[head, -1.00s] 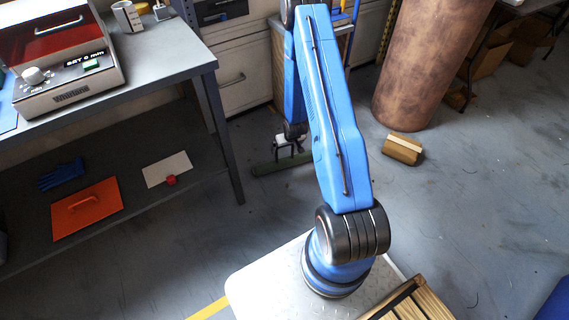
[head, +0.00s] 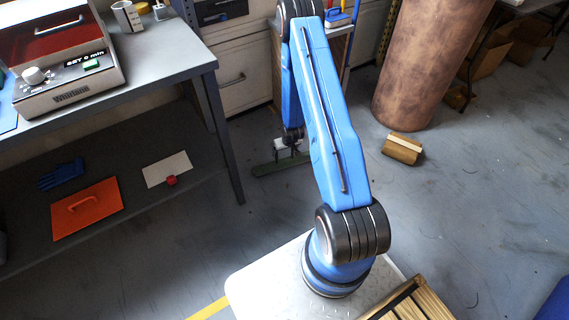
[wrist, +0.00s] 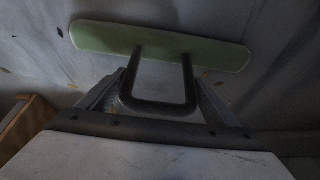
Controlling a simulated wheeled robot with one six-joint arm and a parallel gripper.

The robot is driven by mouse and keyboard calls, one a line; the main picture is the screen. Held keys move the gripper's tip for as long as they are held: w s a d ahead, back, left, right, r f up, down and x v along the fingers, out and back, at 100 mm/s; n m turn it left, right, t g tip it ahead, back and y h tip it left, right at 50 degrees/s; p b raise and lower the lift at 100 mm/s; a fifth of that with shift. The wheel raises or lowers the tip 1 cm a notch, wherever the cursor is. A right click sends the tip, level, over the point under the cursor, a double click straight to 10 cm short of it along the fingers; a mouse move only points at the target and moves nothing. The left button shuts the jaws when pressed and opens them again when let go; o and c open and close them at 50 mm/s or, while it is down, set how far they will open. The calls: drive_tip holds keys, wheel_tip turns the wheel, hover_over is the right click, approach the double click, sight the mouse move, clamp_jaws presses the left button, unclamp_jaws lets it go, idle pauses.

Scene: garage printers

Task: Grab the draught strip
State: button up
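The draught strip appears to be the long green strip (head: 268,169) with rounded ends, lying on the floor beyond the workbench. In the wrist view the strip (wrist: 215,50) runs across the top, with a dark U-shaped handle (wrist: 160,107) standing up from it toward the camera. My gripper (wrist: 158,85) has its fingers wide apart, one beside each end of the handle. The gaps look very small, and I cannot tell whether they touch. In the head view my gripper (head: 288,146) is just above the strip, partly hidden by my arm.
The grey workbench (head: 222,62) with its lower shelf stands at left. Drawers (head: 238,86) and a wooden unit (head: 342,48) stand behind the strip. A large brown cylinder (head: 425,60) and a small tan block (head: 403,148) are at right. Open floor lies between.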

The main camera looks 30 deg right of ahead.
drive_tip(key=c, duration=0.8)
drive_tip(key=shift+r, duration=0.1)
